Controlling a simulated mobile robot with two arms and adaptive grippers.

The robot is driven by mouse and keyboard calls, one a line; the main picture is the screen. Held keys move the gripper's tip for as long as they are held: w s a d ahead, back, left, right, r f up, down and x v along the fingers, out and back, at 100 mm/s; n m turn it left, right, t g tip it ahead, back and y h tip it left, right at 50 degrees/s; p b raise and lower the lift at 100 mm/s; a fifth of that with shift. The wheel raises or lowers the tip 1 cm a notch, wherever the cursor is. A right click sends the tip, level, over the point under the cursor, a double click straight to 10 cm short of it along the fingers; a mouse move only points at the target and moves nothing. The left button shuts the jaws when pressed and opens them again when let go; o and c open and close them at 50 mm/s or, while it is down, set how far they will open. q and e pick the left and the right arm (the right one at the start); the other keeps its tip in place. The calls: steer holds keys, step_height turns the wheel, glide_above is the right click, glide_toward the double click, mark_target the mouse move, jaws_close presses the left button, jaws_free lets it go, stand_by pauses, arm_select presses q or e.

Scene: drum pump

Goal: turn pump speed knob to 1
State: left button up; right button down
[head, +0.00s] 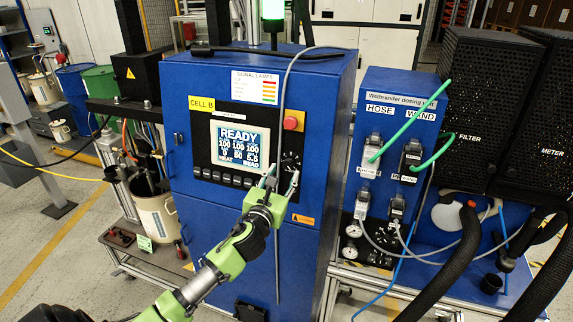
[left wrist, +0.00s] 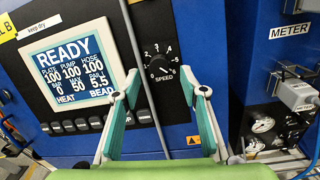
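The black pump speed knob (left wrist: 160,70) is on the blue cabinet's front, with a white number scale around it and SPEED printed below. I cannot tell for certain which number it points to. My left gripper (head: 282,176) is in front of the cabinet, just below the dial. Contact with the knob does not show. My right gripper is not in view.
The READY screen (head: 240,146) has a row of buttons below it. A red stop button (head: 293,120) is above the dial. A thin grey tube (head: 280,110) runs down the panel close to the knob. The dosing unit (head: 395,130) with hoses stands at the right.

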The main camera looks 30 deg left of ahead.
mark_target(287, 166)
arm_select(q)
steer(key=shift+p+x, duration=0.3)
steer(key=shift+x, duration=1.7)
steer(key=c, duration=1.1)
